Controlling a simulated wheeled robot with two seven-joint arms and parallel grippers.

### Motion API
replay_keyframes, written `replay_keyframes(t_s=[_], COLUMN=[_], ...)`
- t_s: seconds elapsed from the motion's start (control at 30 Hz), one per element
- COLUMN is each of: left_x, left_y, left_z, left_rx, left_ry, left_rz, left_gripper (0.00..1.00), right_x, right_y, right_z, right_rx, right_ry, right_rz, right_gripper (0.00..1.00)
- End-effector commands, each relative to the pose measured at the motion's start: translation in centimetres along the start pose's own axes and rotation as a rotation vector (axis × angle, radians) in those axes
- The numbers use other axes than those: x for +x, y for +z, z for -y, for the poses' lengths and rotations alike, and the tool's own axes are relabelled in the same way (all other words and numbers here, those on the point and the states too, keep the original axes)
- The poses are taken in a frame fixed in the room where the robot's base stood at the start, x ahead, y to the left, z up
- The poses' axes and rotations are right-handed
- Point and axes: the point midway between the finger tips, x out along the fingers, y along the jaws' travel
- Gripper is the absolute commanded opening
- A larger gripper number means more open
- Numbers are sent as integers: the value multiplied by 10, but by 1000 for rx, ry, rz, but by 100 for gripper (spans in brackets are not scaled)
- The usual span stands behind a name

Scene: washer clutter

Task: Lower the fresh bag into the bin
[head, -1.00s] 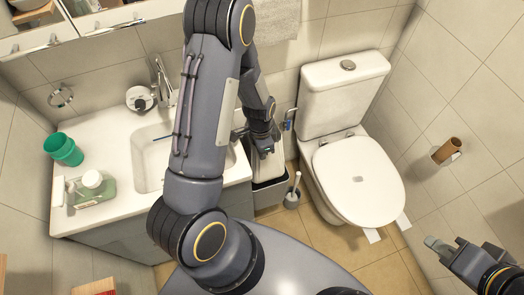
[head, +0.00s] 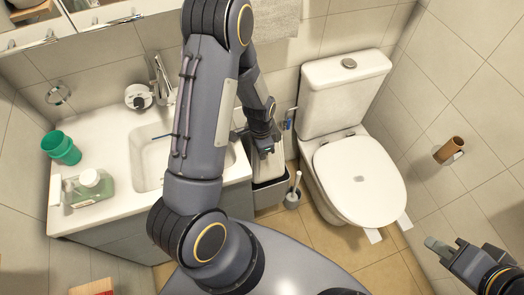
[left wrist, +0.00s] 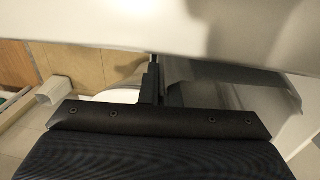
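In the head view my left arm reaches over the sink, and my left gripper (head: 264,145) is just above the mouth of the grey bin (head: 269,194). A pale patch (head: 268,168), which looks like the fresh bag, shows directly under the gripper at the bin's mouth. I cannot tell how far inside it is. My left fingertips and any grip are hidden. My right gripper (head: 438,247) is at the lower right, away from the bin and apparently empty; its finger gap is not clear.
The bin stands between the sink counter (head: 105,132) and the white toilet (head: 358,180). A toilet brush (head: 293,192) is beside the bin. A paper roll (head: 448,150) is on the right wall.

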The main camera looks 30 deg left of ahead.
Motion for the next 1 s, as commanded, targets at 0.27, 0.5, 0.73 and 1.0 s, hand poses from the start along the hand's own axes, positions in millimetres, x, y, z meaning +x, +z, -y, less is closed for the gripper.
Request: replay_keyframes(t_s=[0.27, 0.5, 0.73, 1.0], left_x=[12, 11, 14, 26], left_y=[0, 0, 0, 0], left_z=[1, 1, 1, 2], left_rx=[0, 0, 0, 1], left_ry=[0, 0, 0, 0], left_rz=[0, 0, 0, 0], left_gripper=[0, 0, 0, 0], right_x=[9, 9, 11, 20], right_y=[5, 4, 6, 10], right_z=[-4, -4, -5, -9], right_rx=[0, 0, 0, 0], right_ry=[0, 0, 0, 0], right_rz=[0, 0, 0, 0], right_gripper=[25, 25, 25, 25])
